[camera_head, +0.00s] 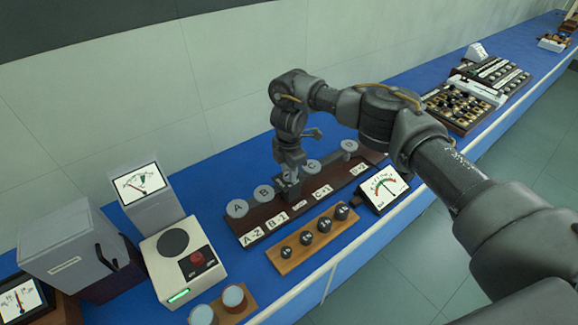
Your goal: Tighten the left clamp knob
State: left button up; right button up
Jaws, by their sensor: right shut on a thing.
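No knob marked as the left clamp knob can be made out. A long dark board (272,222) stands on the blue bench, with round grey discs lettered A (237,208), B (264,194), C (312,167) and one more (349,146), and white labels along its front. My right gripper (289,182) points down at the board between discs B and C. It is shut on a small dark part (288,192) there, mostly hidden by the fingers, so I cannot tell what it is. My left gripper is not in view.
In front of the board are a wooden holder (288,263) with several black knob-like pieces and a small meter (383,187). To the left stand a white unit with a red knob (197,259), a grey box (70,240) and another meter (140,184). Racks (462,108) fill the far right.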

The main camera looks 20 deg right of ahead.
jog(key=shift+r+m+p, duration=0.1)
jog(key=shift+m+p, duration=0.3)
jog(key=shift+m, duration=0.4)
jog(key=o, duration=1)
jog(key=shift+d, duration=0.1)
jog(key=shift+c, duration=0.2)
notch_tip(320, 180, up, 11)
jog(key=shift+f, duration=0.2)
